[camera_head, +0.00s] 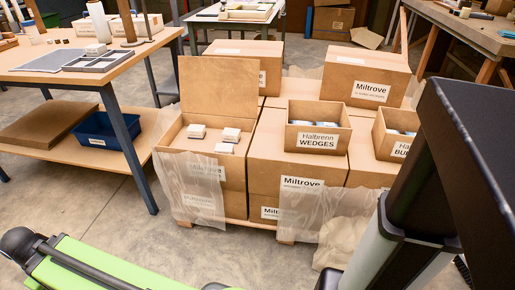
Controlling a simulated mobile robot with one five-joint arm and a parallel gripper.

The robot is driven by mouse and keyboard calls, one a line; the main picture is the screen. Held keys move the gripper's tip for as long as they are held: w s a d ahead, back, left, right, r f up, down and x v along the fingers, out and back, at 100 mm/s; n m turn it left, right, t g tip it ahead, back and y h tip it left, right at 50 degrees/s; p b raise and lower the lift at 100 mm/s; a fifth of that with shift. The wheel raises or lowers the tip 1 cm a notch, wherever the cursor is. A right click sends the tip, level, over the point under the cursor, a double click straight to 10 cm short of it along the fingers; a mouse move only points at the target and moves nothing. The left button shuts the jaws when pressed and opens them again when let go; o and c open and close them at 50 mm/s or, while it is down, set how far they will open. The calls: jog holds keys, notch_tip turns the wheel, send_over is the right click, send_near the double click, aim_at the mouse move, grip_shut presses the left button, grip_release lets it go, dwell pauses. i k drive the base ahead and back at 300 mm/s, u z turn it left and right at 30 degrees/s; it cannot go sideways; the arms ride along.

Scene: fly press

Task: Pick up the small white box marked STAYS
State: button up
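Several small white boxes (231,135) lie inside an open cardboard carton (170,137) left of centre on the pallet. One sits at the back left of it (197,131), and another is nearer the front (224,148). I cannot read STAYS on any of them at this size. Another small white item (95,49) stands on the left table by a grey divided tray. My gripper is not in view. Only green and black parts of my own body show at the bottom left and right.
A wooden table (52,72) with a blue bin (100,141) on its shelf stands left. An open Halbrenn WEDGES carton (318,142) sits on closed Miltrove cartons (282,168). Loose clear wrap (322,212) hangs at the pallet front. Bare floor (80,195) lies at left.

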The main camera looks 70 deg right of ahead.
aim_at(224, 148)
jog(key=z, duration=0.45)
jog(key=i, duration=1)
